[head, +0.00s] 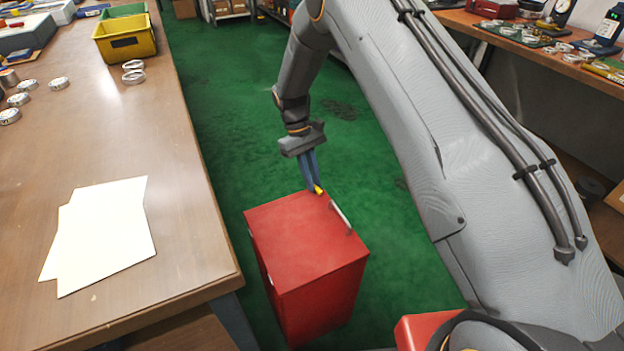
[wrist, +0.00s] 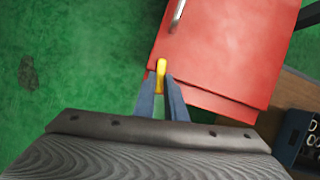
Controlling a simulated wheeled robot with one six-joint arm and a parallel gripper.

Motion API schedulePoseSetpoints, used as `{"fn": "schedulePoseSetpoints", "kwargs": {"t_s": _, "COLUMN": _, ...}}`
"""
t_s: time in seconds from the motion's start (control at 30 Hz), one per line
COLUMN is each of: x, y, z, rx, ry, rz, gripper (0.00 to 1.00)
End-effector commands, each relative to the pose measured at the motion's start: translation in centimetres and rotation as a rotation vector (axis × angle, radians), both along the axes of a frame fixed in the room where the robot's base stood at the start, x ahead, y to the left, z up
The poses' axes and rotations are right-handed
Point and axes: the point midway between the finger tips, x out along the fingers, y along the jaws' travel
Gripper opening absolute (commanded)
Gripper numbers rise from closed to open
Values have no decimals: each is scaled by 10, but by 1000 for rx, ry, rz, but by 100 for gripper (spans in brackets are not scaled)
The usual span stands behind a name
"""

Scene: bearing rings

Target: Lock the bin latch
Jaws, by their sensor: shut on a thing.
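The red bin (head: 305,245) stands on the green floor beside the workbench, its flat lid closed. A yellow latch (head: 319,189) sits at the far edge of the lid. My gripper (head: 315,184) reaches down from above with its blue fingers at that edge. In the wrist view the fingers (wrist: 162,92) are shut on the yellow latch (wrist: 161,70), one on each side of it. The red lid (wrist: 225,50) fills the upper right of that view. The lower part of the latch is hidden between the fingers.
A silver handle (head: 341,214) lies along the lid's right edge. The wooden workbench (head: 190,200) stands close on the left, with papers (head: 105,230), metal rings (head: 133,77) and a yellow tray (head: 125,38). Green floor is free behind the bin.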

Motion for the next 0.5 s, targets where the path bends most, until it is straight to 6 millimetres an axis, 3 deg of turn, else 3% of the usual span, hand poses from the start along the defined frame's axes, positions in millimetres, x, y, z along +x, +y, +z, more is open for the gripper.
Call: {"fn": "schedulePoseSetpoints", "kwargs": {"t_s": 0.5, "x": 0, "y": -1, "z": 0, "rx": -1, "ry": 1, "rz": -204, "gripper": 0}}
